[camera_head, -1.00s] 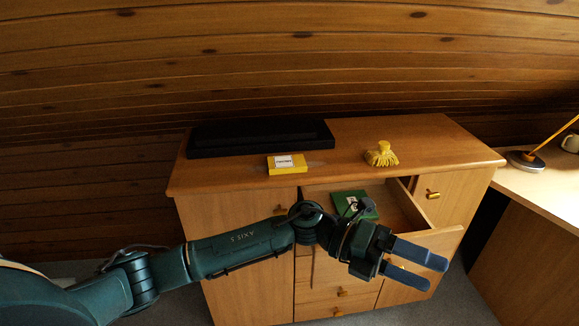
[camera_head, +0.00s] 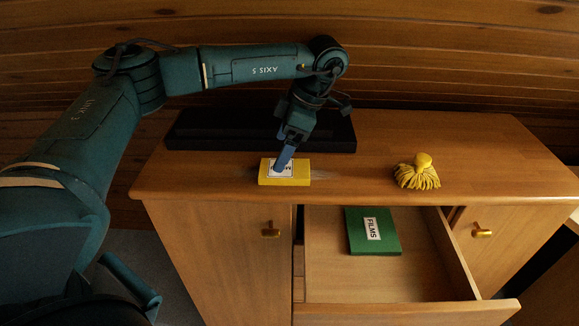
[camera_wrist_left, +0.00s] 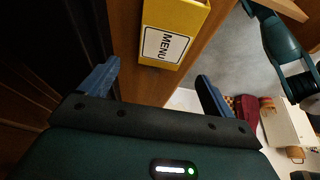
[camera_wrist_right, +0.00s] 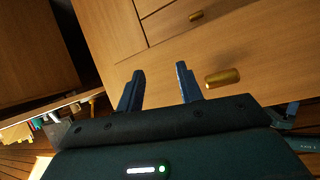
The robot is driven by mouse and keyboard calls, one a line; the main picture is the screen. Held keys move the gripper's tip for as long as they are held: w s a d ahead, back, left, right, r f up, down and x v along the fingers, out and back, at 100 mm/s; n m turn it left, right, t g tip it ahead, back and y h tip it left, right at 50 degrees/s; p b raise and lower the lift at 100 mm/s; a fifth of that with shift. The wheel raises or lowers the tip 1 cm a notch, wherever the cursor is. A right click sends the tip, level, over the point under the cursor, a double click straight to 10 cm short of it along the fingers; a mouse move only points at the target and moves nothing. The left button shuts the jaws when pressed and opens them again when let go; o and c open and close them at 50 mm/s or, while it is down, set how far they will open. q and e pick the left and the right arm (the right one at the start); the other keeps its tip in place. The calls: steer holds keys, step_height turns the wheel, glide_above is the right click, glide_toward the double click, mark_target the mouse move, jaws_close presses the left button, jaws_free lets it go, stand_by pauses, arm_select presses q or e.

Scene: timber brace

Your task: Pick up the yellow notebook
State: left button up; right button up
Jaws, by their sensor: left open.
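The yellow notebook (camera_head: 301,174), with a white label, lies on the wooden cabinet top (camera_head: 360,180) near its front edge. In the left wrist view the notebook (camera_wrist_left: 183,14) shows its label "MENU" ahead, between the directions of the two blue fingers. My left gripper (camera_head: 283,162) points down over the notebook and hides part of its label. The left gripper (camera_wrist_left: 155,82) is open with nothing between its fingers; I cannot tell whether a fingertip touches the notebook. My right gripper (camera_wrist_right: 157,80) is open and empty, facing the wooden cabinet front.
A long black case (camera_head: 200,130) lies behind the notebook. A yellow brush-like item (camera_head: 418,172) stands to the right on the top. Below, an open drawer (camera_head: 400,280) holds a green "FILMS" notebook (camera_head: 358,232). The cabinet top between notebook and brush is clear.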

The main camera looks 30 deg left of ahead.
mark_target(285, 171)
arm_select(q)
steer(key=x, duration=0.5)
steer(key=shift+s+f, duration=0.1)
steer(key=shift+f, duration=0.2)
steer(key=shift+f, duration=0.15)
steer(key=shift+c, duration=0.4)
steer(key=c, duration=1)
